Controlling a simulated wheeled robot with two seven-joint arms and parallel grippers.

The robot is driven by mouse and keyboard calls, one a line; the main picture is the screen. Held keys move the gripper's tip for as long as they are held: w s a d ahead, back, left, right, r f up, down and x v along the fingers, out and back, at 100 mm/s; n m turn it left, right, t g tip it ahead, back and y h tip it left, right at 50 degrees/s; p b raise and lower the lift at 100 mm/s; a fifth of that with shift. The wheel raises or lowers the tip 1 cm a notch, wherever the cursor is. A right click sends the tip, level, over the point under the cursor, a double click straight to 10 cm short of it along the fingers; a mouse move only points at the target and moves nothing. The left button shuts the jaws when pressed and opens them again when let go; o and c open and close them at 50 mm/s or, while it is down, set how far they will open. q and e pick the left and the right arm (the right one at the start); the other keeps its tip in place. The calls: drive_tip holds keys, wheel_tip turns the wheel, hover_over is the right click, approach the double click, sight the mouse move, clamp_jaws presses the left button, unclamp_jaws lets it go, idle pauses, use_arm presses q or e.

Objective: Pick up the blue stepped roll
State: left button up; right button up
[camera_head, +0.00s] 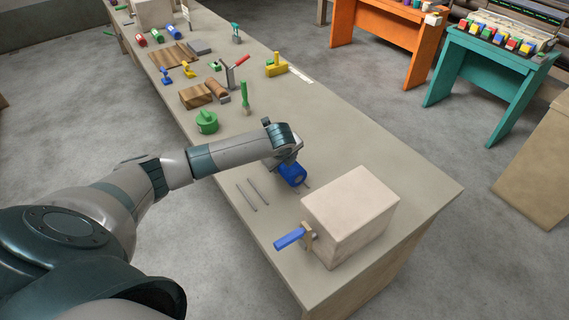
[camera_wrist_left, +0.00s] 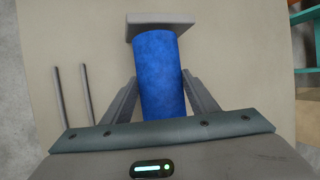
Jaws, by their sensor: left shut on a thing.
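The blue stepped roll (camera_head: 293,175) is near the front part of the long table (camera_head: 350,155), at the end of my left arm. In the left wrist view the blue roll (camera_wrist_left: 158,75) lies between the two fingers of my left gripper (camera_wrist_left: 158,95), which is shut on it. A pale flat block (camera_wrist_left: 160,22) shows at the far end of the roll. In the head view the wrist partly hides the roll and the fingers. I cannot tell whether the roll touches the table. My right gripper is not in view.
A large pale box (camera_head: 350,215) with a blue handle (camera_head: 289,238) stands just in front of the roll. Two thin grey rods (camera_head: 252,193) lie left of it. A green lidded pot (camera_head: 207,122) and a green-handled brush (camera_head: 245,95) stand behind. The table's right side is clear.

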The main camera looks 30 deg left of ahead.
use_arm(q)
drive_tip(key=s+d+r+b, duration=0.1)
drive_tip(key=s+d+r, duration=0.2)
drive_tip(key=s, duration=0.2)
drive_tip(key=s+d+r+b, duration=0.2)
drive_tip(key=s+d+r, duration=0.1)
drive_tip(key=s, duration=0.3)
drive_tip(key=shift+r, duration=0.3)
drive_tip(key=shift+a, duration=0.1)
